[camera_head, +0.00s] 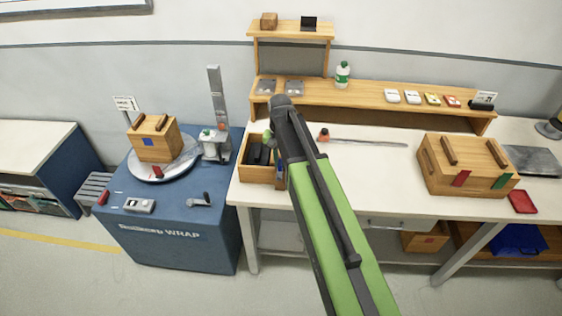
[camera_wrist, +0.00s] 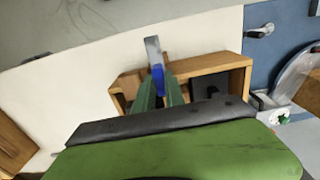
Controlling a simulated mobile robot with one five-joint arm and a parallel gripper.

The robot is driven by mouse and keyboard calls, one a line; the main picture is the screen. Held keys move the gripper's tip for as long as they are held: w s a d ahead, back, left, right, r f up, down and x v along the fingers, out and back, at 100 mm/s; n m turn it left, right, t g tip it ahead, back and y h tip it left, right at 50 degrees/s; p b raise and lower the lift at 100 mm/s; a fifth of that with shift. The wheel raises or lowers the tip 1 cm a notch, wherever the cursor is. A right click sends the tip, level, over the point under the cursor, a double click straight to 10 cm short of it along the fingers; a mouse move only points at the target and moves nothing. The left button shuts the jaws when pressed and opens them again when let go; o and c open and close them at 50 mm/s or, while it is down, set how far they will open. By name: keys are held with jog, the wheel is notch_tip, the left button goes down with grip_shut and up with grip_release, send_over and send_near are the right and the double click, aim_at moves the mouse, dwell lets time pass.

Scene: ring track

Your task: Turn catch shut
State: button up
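My gripper (camera_wrist: 160,84) is over the right part of an open wooden box on the bench, its two green fingers close together. A blue and grey piece (camera_wrist: 157,72) shows between and beyond the fingertips; I cannot tell whether they hold it. In the head view my forearm hides part of this area. A closed wooden case (camera_head: 465,165) with a red tab (camera_head: 461,178) and a green tab (camera_head: 501,182) on its front stands at the right. A smaller wooden case (camera_head: 154,139) stands on the turntable at left. No catch can be identified with certainty.
The open wooden box (camera_head: 257,174) holds black items. A red tray (camera_head: 523,202) lies at the bench's right. A screwdriver-like tool (camera_head: 365,142) lies mid-bench. A shelf (camera_head: 380,100) with a bottle (camera_head: 343,74) runs behind.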

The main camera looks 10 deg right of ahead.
grip_shut()
jog(key=shift+d, duration=0.1)
jog(key=shift+n, duration=0.3)
jog(key=n, duration=0.3)
jog(key=shift+n, duration=0.3)
jog(key=n, duration=0.4)
jog(key=shift+n, duration=0.3)
jog(key=n, duration=0.4)
jog(key=shift+n, duration=2.5)
jog(key=shift+s, duration=0.1)
